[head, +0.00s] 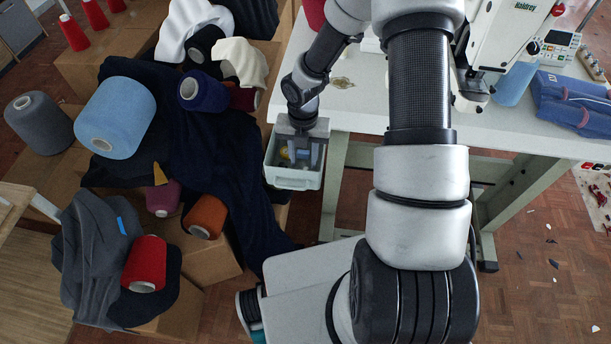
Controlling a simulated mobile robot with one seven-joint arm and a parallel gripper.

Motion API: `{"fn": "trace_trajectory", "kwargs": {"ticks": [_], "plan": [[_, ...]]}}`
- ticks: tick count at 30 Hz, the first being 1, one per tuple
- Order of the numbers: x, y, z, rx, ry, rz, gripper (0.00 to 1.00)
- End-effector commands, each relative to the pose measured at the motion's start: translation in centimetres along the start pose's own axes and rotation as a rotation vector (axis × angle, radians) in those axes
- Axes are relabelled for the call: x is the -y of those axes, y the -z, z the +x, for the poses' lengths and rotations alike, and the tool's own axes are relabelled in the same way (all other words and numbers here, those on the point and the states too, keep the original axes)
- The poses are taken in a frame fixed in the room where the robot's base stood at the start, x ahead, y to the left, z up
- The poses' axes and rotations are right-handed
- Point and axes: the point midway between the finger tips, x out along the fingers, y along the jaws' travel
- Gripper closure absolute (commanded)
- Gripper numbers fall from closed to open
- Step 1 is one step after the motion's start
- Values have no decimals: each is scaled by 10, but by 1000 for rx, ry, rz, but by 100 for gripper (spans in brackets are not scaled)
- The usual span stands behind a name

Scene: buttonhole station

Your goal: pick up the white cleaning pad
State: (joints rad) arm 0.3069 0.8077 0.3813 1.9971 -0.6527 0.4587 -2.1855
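I cannot make out a white cleaning pad for certain in the head view. My gripper (303,160) points down over a pale green-white bin (293,182) at the left end of the white table. Its fingers reach to about the bin's opening. The gripper hides much of the bin's inside, and whether it holds anything is unclear. Small yellowish and dark items (285,155) show inside the bin beside the fingers.
The white sewing table (355,105) carries a sewing machine (510,35) and folded blue cloth (575,100). Cardboard boxes at left hold thread cones, such as a light blue cone (115,115), dark fabric (200,130) and cream cloth (240,60). Wooden floor shows at lower right.

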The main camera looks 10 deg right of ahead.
Motion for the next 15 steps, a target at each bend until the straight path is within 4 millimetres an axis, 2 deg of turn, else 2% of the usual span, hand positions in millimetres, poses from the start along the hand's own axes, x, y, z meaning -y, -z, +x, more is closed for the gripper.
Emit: {"fn": "trace_trajectory", "kwargs": {"ticks": [5, 11, 15], "plan": [[2, -2, 17, -1, 1, 0, 66], [4, -3, 47, -2, 0, -1, 66], [5, -4, 52, 0, 0, 1, 66]]}}
